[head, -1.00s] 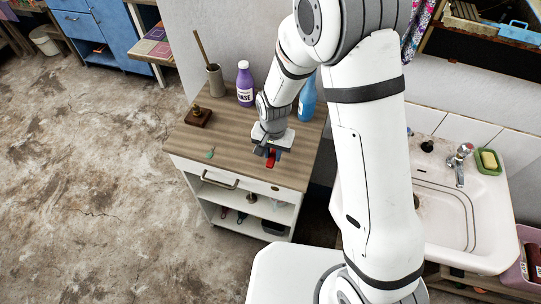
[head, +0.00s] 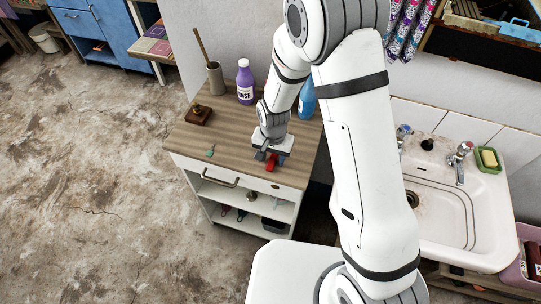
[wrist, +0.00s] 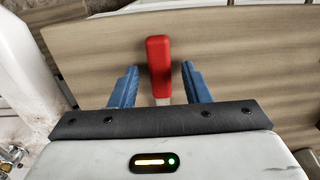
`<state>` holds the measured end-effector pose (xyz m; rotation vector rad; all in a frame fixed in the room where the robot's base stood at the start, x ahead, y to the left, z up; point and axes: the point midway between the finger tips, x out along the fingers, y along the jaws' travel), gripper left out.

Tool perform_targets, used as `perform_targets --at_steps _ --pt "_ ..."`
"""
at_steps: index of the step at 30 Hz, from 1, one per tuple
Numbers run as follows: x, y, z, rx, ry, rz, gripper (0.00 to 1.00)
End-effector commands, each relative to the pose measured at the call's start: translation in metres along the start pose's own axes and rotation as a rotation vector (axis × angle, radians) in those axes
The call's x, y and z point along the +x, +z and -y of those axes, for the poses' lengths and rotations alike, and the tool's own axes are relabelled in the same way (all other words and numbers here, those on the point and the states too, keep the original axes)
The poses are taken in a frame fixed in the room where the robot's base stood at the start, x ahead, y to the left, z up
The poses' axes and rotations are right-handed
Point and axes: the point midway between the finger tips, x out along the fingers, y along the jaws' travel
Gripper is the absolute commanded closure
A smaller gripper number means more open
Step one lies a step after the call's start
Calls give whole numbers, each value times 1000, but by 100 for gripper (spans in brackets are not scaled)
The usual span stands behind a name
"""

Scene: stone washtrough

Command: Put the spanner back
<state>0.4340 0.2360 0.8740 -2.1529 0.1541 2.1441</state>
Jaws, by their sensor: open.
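A red-handled tool (wrist: 160,65) lies on the wooden counter top, with a short pale metal part showing towards my gripper. I take it for the spanner, but its working end is hidden. In the head view the red handle (head: 271,162) shows near the counter's front edge. My gripper (wrist: 158,82) is open, its two blue fingers pointing along the counter, one on each side of the tool with gaps between. In the head view my gripper (head: 270,155) is low over the counter, partly covering the tool.
The counter (head: 190,140) holds a purple bottle (head: 245,82), a blue bottle (head: 307,100), a grey pot with a stick (head: 215,77), a dark wooden block (head: 198,114) and a small green item (head: 211,151). Shelves below hold small things. A white sink (head: 445,200) stands right.

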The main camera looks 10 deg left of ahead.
Motion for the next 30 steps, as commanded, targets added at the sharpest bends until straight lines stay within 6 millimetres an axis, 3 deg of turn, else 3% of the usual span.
perform_targets --at_steps 11,24,30 --pt "-13 0 1 -1 -2 -2 57" --pt "-94 0 1 -2 -3 -4 57" --pt "-118 0 1 -2 -1 -2 57"
